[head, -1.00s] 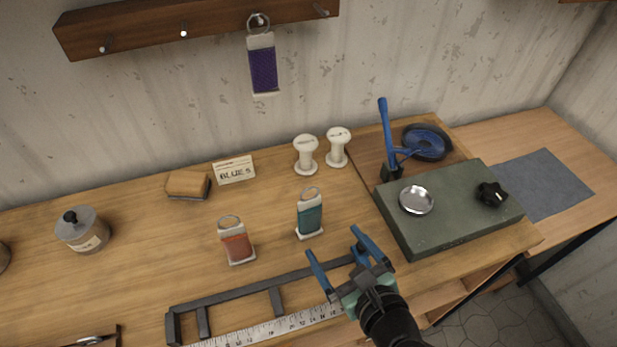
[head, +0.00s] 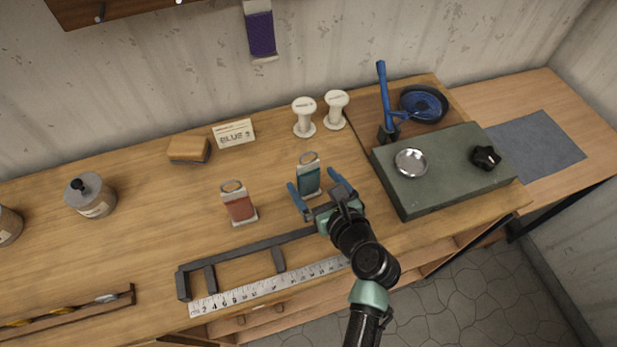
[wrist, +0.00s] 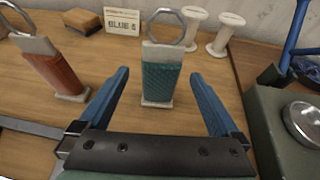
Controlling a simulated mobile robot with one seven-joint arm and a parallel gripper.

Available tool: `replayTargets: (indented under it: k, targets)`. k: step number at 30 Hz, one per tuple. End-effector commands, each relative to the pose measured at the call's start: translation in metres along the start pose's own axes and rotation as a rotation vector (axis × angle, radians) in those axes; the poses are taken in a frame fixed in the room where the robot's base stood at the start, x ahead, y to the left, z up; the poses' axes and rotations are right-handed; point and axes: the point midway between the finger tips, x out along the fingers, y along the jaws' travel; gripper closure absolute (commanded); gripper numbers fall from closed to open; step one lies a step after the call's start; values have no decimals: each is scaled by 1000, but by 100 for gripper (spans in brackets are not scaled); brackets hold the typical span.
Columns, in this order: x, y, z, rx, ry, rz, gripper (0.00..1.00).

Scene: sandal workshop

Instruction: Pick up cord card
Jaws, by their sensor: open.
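A teal cord card (head: 308,178) with a ring at its top stands upright on the workbench; it also shows in the wrist view (wrist: 161,80). A red-orange cord card (head: 239,206) stands to its left and shows in the wrist view (wrist: 58,72). A purple cord card (head: 261,34) hangs on the wall. My gripper (head: 321,192) is open, its blue fingers pointing at the teal card. In the wrist view (wrist: 160,98) the teal card is centred between the fingers, with a gap on both sides.
A grey rack (head: 246,248) and a ruler (head: 262,285) lie along the bench's front. Two white spools (head: 304,118) stand behind the teal card. A green box (head: 440,172) with a metal dish (head: 410,163) is to the right. A sign (head: 234,133) reading "BLUE" stands at the back.

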Motion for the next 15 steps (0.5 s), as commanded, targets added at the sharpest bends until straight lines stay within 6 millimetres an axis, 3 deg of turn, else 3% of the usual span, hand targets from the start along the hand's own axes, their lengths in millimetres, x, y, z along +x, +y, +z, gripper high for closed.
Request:
replayTargets:
  k: [6, 15]
  targets:
    - [29, 0, 2, -1, -1, 2, 1]
    - [35, -1, 1, -2, -1, 0, 1]
